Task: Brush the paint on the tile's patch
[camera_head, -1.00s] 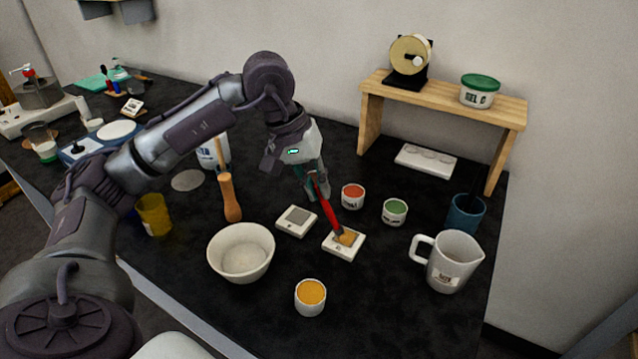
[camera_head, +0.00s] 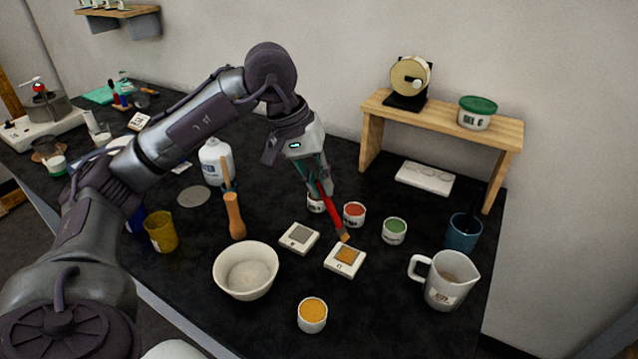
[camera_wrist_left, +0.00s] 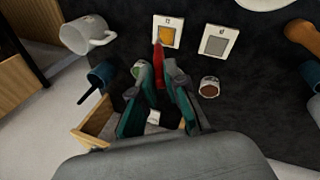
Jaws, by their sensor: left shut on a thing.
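My left gripper (camera_head: 318,184) is shut on a red-handled brush (camera_head: 329,206), tilted with its tip down. The brush tip, tinged orange, is at the far edge of a white tile (camera_head: 343,271) with an orange-yellow patch (camera_head: 347,255); I cannot tell whether it touches. The wrist view shows the brush (camera_wrist_left: 159,66) between the fingers, its tip near the patch (camera_wrist_left: 167,36). A second white tile (camera_head: 299,238) with a grey patch lies to the left. A small cup of orange-yellow paint (camera_head: 312,312) stands in front. My right gripper is not in view.
Red (camera_head: 354,213) and green (camera_head: 394,230) paint pots stand behind and right of the tile. A white bowl (camera_head: 245,270) is at left, a white jug (camera_head: 448,279) and blue cup (camera_head: 463,232) at right. A wooden shelf (camera_head: 443,115) stands behind.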

